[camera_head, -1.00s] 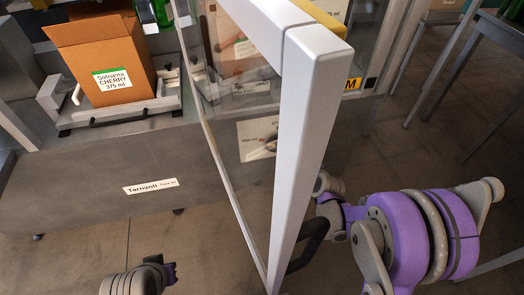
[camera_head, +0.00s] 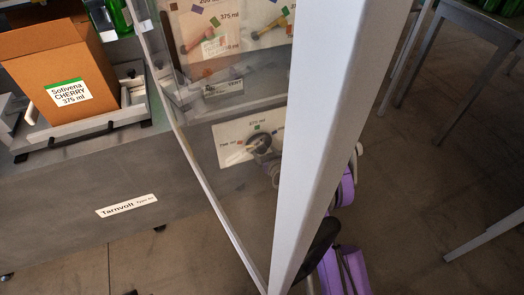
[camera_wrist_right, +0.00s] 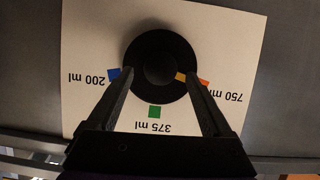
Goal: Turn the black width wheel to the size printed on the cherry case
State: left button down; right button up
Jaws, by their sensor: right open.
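The cherry case (camera_head: 60,75) is an open brown carton at the left in the head view; its label reads "Sofivena CHERRY 375 ml". The black width wheel (camera_wrist_right: 160,50) sits on a pale plate (camera_wrist_right: 85,35) in the right wrist view. Around it are a blue 200 ml mark (camera_wrist_right: 114,75), a green 375 ml mark (camera_wrist_right: 154,111) and an orange 750 ml mark (camera_wrist_right: 204,82), lettering upside down. The wheel's yellow pointer stands towards the orange mark. My right gripper (camera_wrist_right: 159,73) is open, its fingers over the wheel's two sides; contact is unclear. My left gripper is out of view.
A clear door with a thick white frame (camera_head: 335,120) stands in front of my right arm and partly hides it. The case rests on a metal tray (camera_head: 90,130). A grey table (camera_head: 485,25) stands at the far right, with open floor before it.

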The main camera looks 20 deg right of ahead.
jog(key=shift+x, duration=1.35)
grip_shut()
